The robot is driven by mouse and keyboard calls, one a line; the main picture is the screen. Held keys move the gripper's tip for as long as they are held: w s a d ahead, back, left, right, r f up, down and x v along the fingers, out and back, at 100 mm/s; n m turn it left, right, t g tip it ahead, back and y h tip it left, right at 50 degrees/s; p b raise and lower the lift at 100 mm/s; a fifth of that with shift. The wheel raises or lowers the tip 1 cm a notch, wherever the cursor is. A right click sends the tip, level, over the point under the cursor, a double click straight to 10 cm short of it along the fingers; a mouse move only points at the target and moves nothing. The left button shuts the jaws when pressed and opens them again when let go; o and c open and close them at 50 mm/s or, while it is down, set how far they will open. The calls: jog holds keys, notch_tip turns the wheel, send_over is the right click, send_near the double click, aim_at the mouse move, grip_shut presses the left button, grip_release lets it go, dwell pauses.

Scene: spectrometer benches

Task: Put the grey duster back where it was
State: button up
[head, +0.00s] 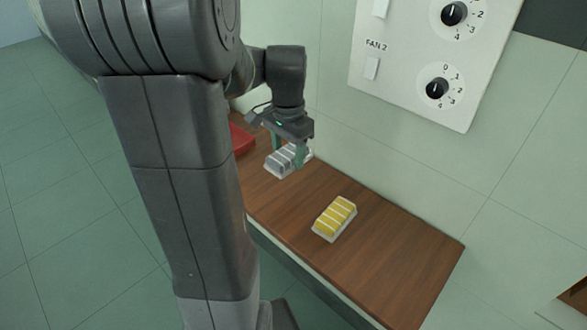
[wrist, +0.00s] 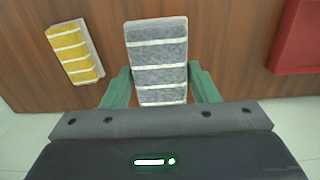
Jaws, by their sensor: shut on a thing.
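The grey duster (wrist: 160,50), a grey block with white bands on a pale base, sits between the green fingers of my gripper (wrist: 162,88) in the wrist view. My gripper is shut on it. In the head view the grey duster (head: 280,163) is at the far part of the wooden bench (head: 385,262), partly hidden by my gripper (head: 287,155). I cannot tell whether it touches the bench top.
A yellow duster (head: 335,218) with white bands lies on the bench, nearer its right end. A red object (head: 241,139) is at the far left of the bench, partly behind my arm. A white panel with knobs (head: 420,60) is on the wall above.

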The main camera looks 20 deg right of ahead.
aim_at(289, 191)
jog(key=shift+w+d+f, duration=0.1)
jog(key=shift+w+f, duration=0.05)
jog(key=shift+f, duration=0.2)
notch_tip(289, 191, down, 9)
jog(key=shift+f, duration=0.1)
jog(key=shift+f, duration=0.15)
jog(key=o, duration=0.9)
notch_tip(289, 191, up, 12)
jog(key=shift+r, duration=0.2)
jog(key=shift+f, duration=0.1)
